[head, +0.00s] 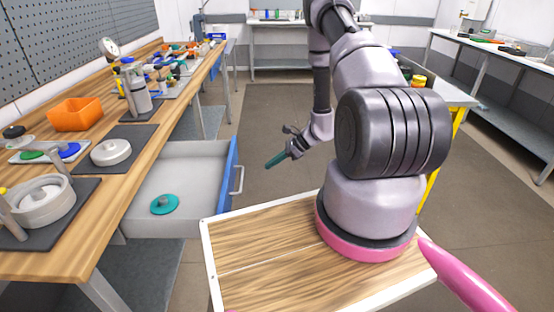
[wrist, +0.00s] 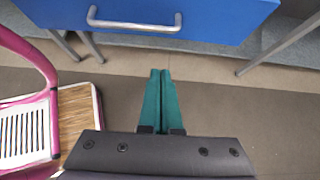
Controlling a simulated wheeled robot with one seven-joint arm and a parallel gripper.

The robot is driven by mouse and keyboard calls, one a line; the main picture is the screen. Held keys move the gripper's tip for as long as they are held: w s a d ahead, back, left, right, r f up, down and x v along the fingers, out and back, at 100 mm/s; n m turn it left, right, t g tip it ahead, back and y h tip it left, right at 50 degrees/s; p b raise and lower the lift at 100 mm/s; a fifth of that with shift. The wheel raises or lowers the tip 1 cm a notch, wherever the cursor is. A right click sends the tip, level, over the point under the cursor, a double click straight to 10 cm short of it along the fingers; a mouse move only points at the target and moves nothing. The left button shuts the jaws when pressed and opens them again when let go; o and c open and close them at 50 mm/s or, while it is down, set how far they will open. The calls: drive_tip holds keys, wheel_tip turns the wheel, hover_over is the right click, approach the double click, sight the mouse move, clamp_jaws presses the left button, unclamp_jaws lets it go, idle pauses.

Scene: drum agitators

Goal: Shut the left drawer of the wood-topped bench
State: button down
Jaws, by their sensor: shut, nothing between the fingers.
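The wood-topped bench (head: 112,196) runs along the left in the head view. Its drawer (head: 178,158) is pulled out, with grey inner walls and a blue front that carries a silver handle (head: 238,180). A teal round lidded part (head: 164,204) lies inside the drawer. My gripper (head: 270,164), with teal fingers, is shut and empty. It is in the air to the right of the blue front, apart from it. In the wrist view the blue drawer front (wrist: 210,22) and handle (wrist: 134,24) are at the top, beyond the fingertips (wrist: 160,72).
On the bench are an orange bin (head: 76,115), a white disc on a dark mat (head: 110,152), and a large grey ring-shaped part (head: 42,203). My wood-topped base is close to the drawer's near right corner. Open floor (head: 270,110) lies beyond the gripper.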

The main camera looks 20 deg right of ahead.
drive_tip(key=w+a+f, duration=0.2)
drive_tip(key=a, duration=0.5)
drive_tip(key=shift+w, duration=0.15)
drive_tip(key=shift+a, duration=0.15)
hover_over(175, 182)
drive_tip(key=shift+d, duration=0.4)
drive_tip(key=shift+w+a, duration=0.1)
drive_tip(key=shift+a, duration=0.2)
drive_tip(key=shift+a+r, duration=0.1)
